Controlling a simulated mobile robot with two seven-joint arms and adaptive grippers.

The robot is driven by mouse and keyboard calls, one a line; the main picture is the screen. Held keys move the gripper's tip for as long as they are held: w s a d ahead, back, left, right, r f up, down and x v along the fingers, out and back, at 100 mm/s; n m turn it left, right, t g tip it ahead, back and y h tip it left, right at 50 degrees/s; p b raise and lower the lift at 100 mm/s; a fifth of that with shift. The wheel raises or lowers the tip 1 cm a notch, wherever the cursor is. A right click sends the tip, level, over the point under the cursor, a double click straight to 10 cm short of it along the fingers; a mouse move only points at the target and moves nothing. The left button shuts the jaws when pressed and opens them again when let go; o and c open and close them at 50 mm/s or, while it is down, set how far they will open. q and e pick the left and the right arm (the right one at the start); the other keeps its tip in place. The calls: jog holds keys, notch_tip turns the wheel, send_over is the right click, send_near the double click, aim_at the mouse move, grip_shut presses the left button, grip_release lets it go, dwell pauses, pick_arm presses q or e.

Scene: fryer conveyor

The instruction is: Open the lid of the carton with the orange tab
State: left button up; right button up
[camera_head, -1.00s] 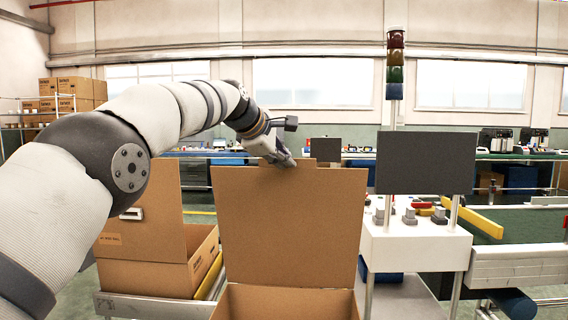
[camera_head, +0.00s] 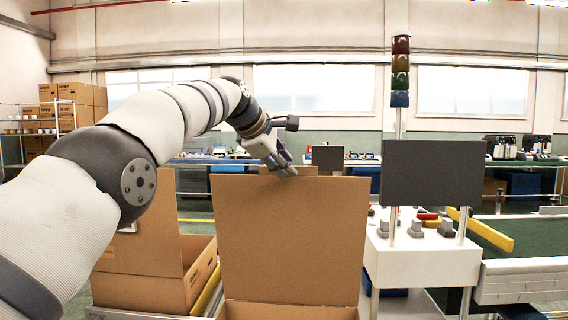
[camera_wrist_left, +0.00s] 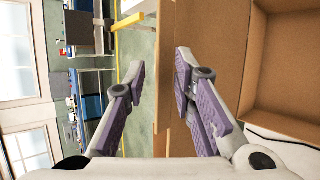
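A brown cardboard carton (camera_head: 290,312) is at the bottom centre of the head view, with its lid (camera_head: 290,240) raised and standing nearly upright. No orange tab shows on the visible faces. My left gripper (camera_head: 285,168) is at the lid's top edge, near the raised flap there. In the left wrist view the two fingers (camera_wrist_left: 158,75) are apart. A brown cardboard panel (camera_wrist_left: 166,125) lies between them, close to the right finger; I cannot tell whether it touches. The open carton interior (camera_wrist_left: 290,60) is at the right of that view. My right gripper is not in view.
A second open carton (camera_head: 140,290) with a raised lid stands to the left. A white control stand (camera_head: 420,262) with a dark screen (camera_head: 432,172) and signal tower (camera_head: 400,70) is close on the right. A yellow bar (camera_head: 485,232) sits further right.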

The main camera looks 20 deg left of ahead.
pick_arm(q)
jog(key=v, duration=1.2)
dwell(0.3)
